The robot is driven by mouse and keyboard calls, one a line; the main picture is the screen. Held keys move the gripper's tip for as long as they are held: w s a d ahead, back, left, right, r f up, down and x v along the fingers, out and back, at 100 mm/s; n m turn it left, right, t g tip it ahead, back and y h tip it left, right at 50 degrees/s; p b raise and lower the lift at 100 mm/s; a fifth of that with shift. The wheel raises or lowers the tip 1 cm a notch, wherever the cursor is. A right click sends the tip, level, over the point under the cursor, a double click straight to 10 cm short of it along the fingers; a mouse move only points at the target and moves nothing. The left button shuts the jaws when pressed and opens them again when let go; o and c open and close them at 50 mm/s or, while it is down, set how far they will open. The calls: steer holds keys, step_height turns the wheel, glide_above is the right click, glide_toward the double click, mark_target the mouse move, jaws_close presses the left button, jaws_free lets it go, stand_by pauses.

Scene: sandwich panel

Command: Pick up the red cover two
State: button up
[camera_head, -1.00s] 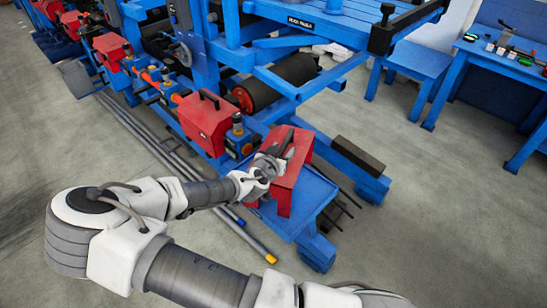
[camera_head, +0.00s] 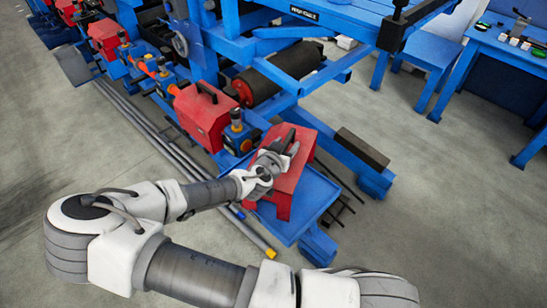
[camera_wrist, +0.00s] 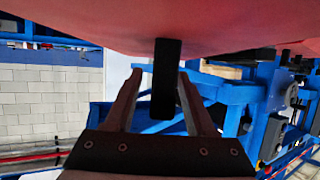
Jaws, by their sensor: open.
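A red cover (camera_head: 290,180) with a black handle stands on a blue tray (camera_head: 317,192) at the near end of the blue machine. My gripper (camera_head: 288,146) is at the top of this cover, by its handle. In the wrist view, the red cover (camera_wrist: 200,22) fills the top of the picture and its black handle (camera_wrist: 165,85) lies between the two open fingers of my gripper (camera_wrist: 160,74). I see a gap on each side of the handle. In the head view my gripper hides part of the handle.
Another red cover (camera_head: 200,120) with a black handle sits further along the machine, beside a blue block with an orange part (camera_head: 237,138). Long grey pipes (camera_head: 180,150) lie on the floor to the left. A dark roller (camera_head: 280,75) is behind.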

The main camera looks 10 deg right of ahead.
jaws_close()
steer(key=shift+r, duration=0.15)
stand_by(1.3)
